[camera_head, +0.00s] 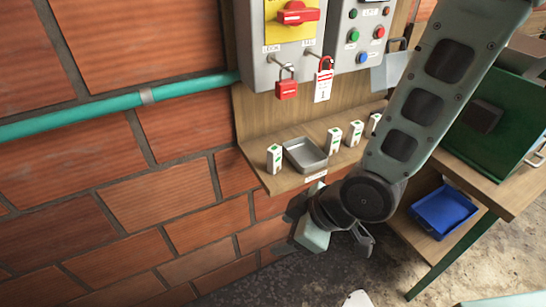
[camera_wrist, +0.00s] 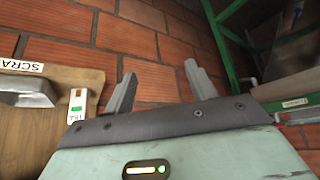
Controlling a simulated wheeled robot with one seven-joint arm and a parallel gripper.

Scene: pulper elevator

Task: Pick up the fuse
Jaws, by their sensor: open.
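Several small white fuses with green marks stand on the wooden shelf: one fuse (camera_head: 274,158) left of the metal tray, a second fuse (camera_head: 334,140) just right of it, and others farther right, one partly behind my arm. In the wrist view, one fuse (camera_wrist: 78,104) marked 16A is at the shelf edge beside the tray, left of my fingers. My gripper (camera_wrist: 160,88) is open, with nothing between its fingers. In the head view it hangs below the shelf, apart from the fuses, and my wrist hides part of it.
The metal tray (camera_head: 306,153) looks empty; its label begins "SCRA" in the wrist view. Above hang a red padlock (camera_head: 286,88) and a tag (camera_head: 323,87) under the switch boxes. A blue bin (camera_head: 443,211) and a green machine (camera_head: 500,118) stand at right. A brick wall is behind.

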